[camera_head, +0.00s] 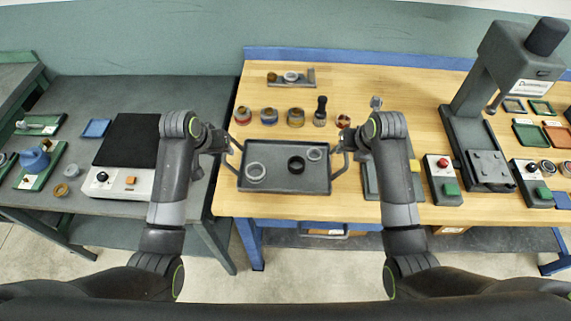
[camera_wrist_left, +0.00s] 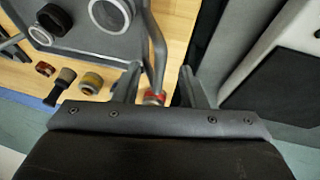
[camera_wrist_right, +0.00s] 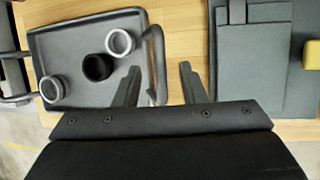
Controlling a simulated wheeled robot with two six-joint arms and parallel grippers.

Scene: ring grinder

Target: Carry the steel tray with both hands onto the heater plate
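The steel tray (camera_head: 285,184) lies on the wooden table, with one large pale ring (camera_head: 255,171), a black ring (camera_head: 296,164) and a smaller pale ring (camera_head: 314,153) on it. It has a bar handle at each side. My left gripper (camera_head: 228,146) is at the left handle (camera_wrist_left: 156,50); its fingers (camera_wrist_left: 158,82) are open, with the bar between them. My right gripper (camera_head: 346,143) is at the right handle (camera_wrist_right: 155,60); its fingers (camera_wrist_right: 158,84) are open, with the bar between them, nearer the left finger. The heater plate (camera_head: 128,140) is a black square on a white base, bare, on the left table.
Several small coloured jars (camera_head: 296,117) and a brush stand behind the tray. A press (camera_head: 470,130) and a red-and-green button box (camera_head: 441,174) stand to the right. A gap separates the grey left table (camera_head: 110,95) from the wooden table (camera_head: 300,206).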

